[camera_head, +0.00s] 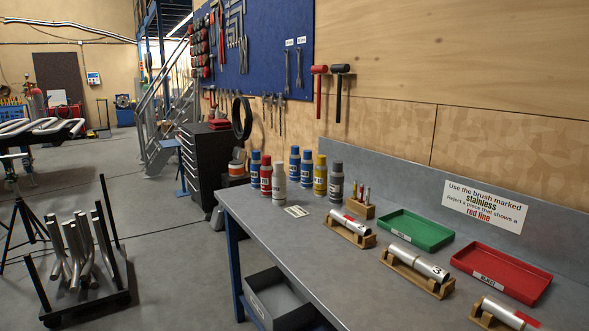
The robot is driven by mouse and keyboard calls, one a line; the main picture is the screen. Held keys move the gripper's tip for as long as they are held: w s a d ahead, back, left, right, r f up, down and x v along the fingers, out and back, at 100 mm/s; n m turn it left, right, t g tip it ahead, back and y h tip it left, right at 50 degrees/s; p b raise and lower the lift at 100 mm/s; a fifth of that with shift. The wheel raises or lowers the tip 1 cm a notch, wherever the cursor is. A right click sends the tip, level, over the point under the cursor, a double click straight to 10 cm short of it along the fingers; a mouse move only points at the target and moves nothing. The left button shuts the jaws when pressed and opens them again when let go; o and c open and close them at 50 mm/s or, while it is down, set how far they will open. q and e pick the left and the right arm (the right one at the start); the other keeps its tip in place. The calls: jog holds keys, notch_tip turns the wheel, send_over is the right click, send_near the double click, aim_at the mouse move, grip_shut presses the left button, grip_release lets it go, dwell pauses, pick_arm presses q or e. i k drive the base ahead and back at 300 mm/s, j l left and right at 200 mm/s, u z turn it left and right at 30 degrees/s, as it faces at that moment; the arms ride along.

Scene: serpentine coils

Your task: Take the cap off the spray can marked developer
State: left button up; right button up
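Several spray cans stand upright in a cluster at the far left end of the bench (300,232). In the head view they are a blue can (255,168), a red can (266,176), a white can (279,184), two more blue cans (294,161) (307,170), a yellow can (320,176) and a grey can (336,184). All look capped. Their labels are too small to read, so I cannot tell which is marked developer. Neither gripper is in view.
A brush holder (360,208), pipe pieces on wooden cradles (418,274), a green tray (416,231) and a red tray (501,274) occupy the bench's right side. A small card (297,211) lies before the cans. A grey bin (278,298) sits below.

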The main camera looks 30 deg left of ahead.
aim_at(278, 166)
jog(key=i+j+z, duration=0.15)
jog(key=j, duration=0.75)
jog(key=i+j+z, duration=0.15)
jog(key=j, duration=0.75)
jog(key=i+j+z, duration=0.15)
jog(key=j, duration=0.75)
jog(key=j+z, duration=0.15)
jog(key=j, duration=0.75)
jog(key=i, duration=0.05)
